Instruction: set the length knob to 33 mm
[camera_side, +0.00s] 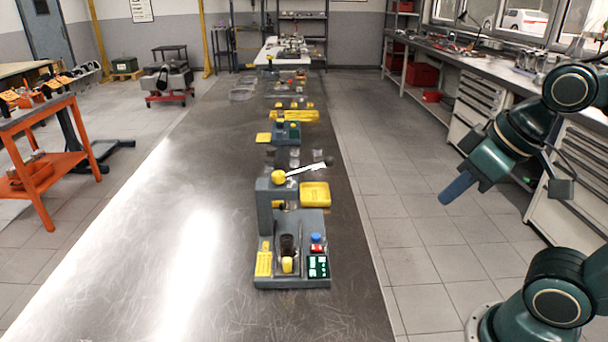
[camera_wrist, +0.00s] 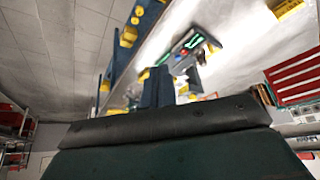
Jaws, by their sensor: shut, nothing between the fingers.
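A grey-blue station (camera_side: 292,277) stands on the long metal bench. Its upright column carries a yellow round knob (camera_side: 278,177) with a white lever running right to a dark end. Its base has a dark cylinder with a yellow front piece (camera_side: 287,265), a blue and red button, and a green display (camera_side: 318,267) too small to read. I cannot tell which part is the length knob or its setting. My gripper (camera_side: 446,200) is shut and empty, right of the bench above the floor, well apart from the station. Its blue fingers (camera_wrist: 158,86) show in the wrist view.
A yellow tray (camera_side: 315,195) lies just behind the station. Other stations with yellow parts (camera_side: 286,132) stand farther back along the bench. The bench's left side is clear. An orange cart (camera_side: 50,170) stands at the left, drawers (camera_side: 480,110) at the right.

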